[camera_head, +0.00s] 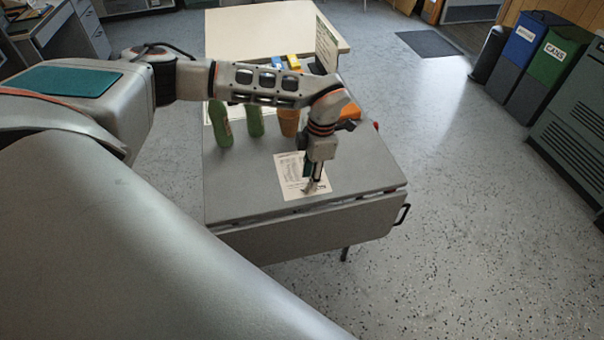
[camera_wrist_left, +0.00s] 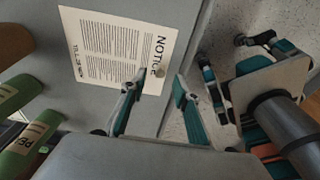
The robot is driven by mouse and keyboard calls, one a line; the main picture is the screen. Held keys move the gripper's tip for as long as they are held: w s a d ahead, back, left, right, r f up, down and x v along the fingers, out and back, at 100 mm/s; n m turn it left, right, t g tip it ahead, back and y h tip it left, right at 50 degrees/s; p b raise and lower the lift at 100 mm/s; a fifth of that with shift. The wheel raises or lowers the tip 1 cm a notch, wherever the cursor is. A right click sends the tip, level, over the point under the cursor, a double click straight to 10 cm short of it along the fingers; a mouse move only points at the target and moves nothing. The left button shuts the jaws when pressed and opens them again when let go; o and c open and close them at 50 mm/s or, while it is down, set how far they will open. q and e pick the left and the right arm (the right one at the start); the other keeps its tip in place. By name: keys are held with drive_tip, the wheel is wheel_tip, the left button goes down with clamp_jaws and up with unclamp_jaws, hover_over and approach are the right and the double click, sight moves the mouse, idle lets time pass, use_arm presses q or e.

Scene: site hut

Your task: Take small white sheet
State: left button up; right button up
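The small white sheet (camera_head: 290,175), printed with text and headed NOTICE, lies flat near the front edge of the grey table (camera_head: 240,190). It also shows in the left wrist view (camera_wrist_left: 100,45). My left gripper (camera_head: 314,187) points down at the sheet's front edge. In the left wrist view its two fingers (camera_wrist_left: 157,77) are apart, with the NOTICE end by the tips. I cannot tell whether they touch the sheet. A small tan round spot shows between the tips. My right gripper (camera_wrist_left: 221,50) appears open and empty, over the floor; the head view does not show it.
Two green bottles (camera_head: 221,125) and an orange cup (camera_head: 289,122) stand behind the sheet, left of and behind my left gripper. An orange item (camera_head: 350,112) lies at the right. A pale table (camera_head: 250,30) stands behind. Bins (camera_head: 545,60) are far right. Floor is clear at right.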

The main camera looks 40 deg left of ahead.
use_arm(q)
wheel_tip(320, 180, down, 3)
drive_tip(key=shift+s+a+f, duration=0.1)
drive_tip(key=shift+s+f, duration=0.05)
drive_tip(key=shift+f, duration=0.05)
clamp_jaws()
drive_tip(key=shift+r, duration=0.15)
